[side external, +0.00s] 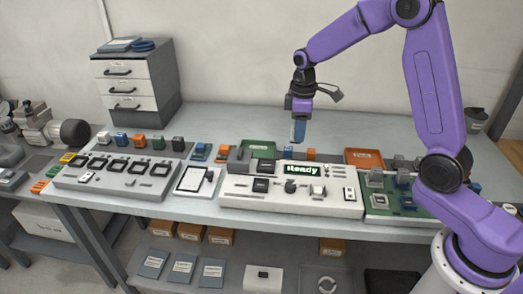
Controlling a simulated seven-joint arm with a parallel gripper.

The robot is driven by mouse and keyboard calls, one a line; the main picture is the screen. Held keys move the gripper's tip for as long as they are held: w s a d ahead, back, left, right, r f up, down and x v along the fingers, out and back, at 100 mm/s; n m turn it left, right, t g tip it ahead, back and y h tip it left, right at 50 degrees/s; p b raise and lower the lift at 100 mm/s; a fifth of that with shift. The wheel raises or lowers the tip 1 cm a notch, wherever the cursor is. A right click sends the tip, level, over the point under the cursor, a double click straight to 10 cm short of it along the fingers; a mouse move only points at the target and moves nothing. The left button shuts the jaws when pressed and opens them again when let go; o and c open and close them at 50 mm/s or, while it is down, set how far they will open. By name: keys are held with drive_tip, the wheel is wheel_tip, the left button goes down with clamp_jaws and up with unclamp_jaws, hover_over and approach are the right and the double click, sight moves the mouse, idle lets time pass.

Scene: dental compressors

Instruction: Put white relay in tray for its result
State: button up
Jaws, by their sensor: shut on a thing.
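My gripper (298,118) points down above the back of the bench, behind the test station. It is shut on a small blue-looking piece (298,132), held clear of the bench; its details are too small to read. A green tray (262,144) lies behind the station, left of my gripper. An orange-red tray (364,154) lies to the right. The white test station (330,198) has a lit display (302,169) reading "Ready".
A grey panel (118,177) with several dark sockets stands at left, coloured blocks behind it. A white tablet (196,180) lies beside the station. A green circuit board (408,208) is at right. A drawer cabinet (134,84) stands at back left. The rear bench is mostly clear.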

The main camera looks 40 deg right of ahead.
drive_tip(key=w+f, duration=0.3)
drive_tip(key=w, duration=0.1)
drive_tip(key=w+f, duration=0.3)
drive_tip(key=w, duration=0.1)
drive_tip(key=w+f, duration=0.3)
drive_tip(key=w, duration=0.1)
drive_tip(key=shift+w+a, duration=0.15)
drive_tip(key=shift+w, duration=0.15)
drive_tip(key=shift+w+f, duration=0.25)
drive_tip(key=shift+f, duration=1.55)
drive_tip(key=shift+f, duration=0.1)
drive_tip(key=o, duration=1.1)
